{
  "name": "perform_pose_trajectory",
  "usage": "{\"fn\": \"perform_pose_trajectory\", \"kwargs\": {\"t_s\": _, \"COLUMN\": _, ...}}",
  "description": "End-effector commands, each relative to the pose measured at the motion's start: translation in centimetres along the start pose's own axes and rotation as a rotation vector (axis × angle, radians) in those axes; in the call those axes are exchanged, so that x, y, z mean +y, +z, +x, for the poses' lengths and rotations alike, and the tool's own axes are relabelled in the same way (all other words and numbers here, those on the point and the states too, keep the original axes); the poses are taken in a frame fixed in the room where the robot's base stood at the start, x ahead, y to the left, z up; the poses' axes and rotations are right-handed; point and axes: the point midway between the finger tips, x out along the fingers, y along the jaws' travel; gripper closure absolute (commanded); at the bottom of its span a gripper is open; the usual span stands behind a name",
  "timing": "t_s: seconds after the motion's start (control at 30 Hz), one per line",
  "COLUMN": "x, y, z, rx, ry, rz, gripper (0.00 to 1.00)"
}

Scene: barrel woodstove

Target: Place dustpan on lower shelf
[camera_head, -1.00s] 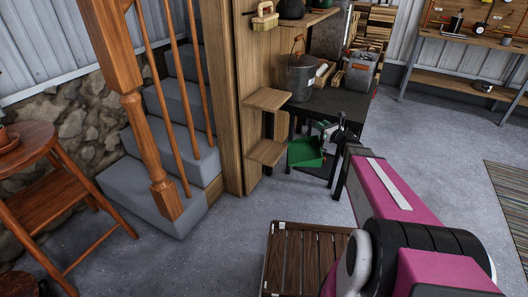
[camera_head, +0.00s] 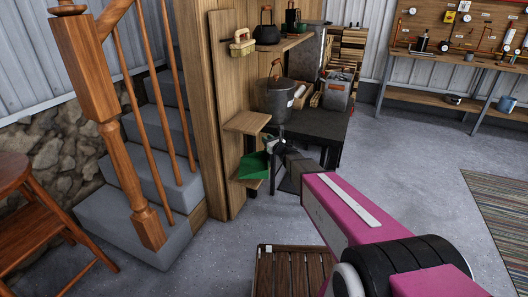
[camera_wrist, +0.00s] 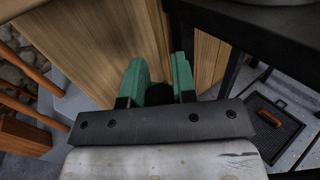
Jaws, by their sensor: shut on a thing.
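The green dustpan (camera_head: 254,166) hangs in the air at the two small wooden shelves on the post. My gripper (camera_head: 268,147) is shut on it from the right. The lower shelf (camera_head: 238,181) is partly hidden behind the dustpan, and I cannot tell whether they touch. The upper small shelf (camera_head: 247,122) is just above the dustpan and looks empty. In the wrist view, my gripper (camera_wrist: 158,90) shows two green-tipped fingers with something dark between them; the dustpan's pan is not clearly visible there.
A black table (camera_head: 318,124) with a lidded pot (camera_head: 279,100) and a grey bin (camera_head: 338,92) stands right of the shelves. A slatted wooden crate (camera_head: 288,270) is on the floor in front.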

Motion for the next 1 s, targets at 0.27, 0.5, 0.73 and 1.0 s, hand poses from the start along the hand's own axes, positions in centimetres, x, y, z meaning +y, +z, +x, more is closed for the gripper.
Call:
{"fn": "perform_pose_trajectory", "kwargs": {"t_s": 0.27, "x": 0.8, "y": -2.7, "z": 1.4, "rx": 0.0, "ry": 0.0, "rz": 0.002, "gripper": 1.0}}
{"fn": "perform_pose_trajectory", "kwargs": {"t_s": 0.5, "x": 0.8, "y": -4.2, "z": 1.4, "rx": 0.0, "ry": 0.0, "rz": 0.001, "gripper": 1.0}}
{"fn": "perform_pose_trajectory", "kwargs": {"t_s": 0.73, "x": 1.0, "y": -7.0, "z": 1.7, "rx": -0.001, "ry": 0.001, "rz": 0.001, "gripper": 1.0}}
{"fn": "perform_pose_trajectory", "kwargs": {"t_s": 1.0, "x": 1.1, "y": -7.0, "z": 1.6, "rx": -0.001, "ry": 0.0, "rz": 0.001, "gripper": 1.0}}
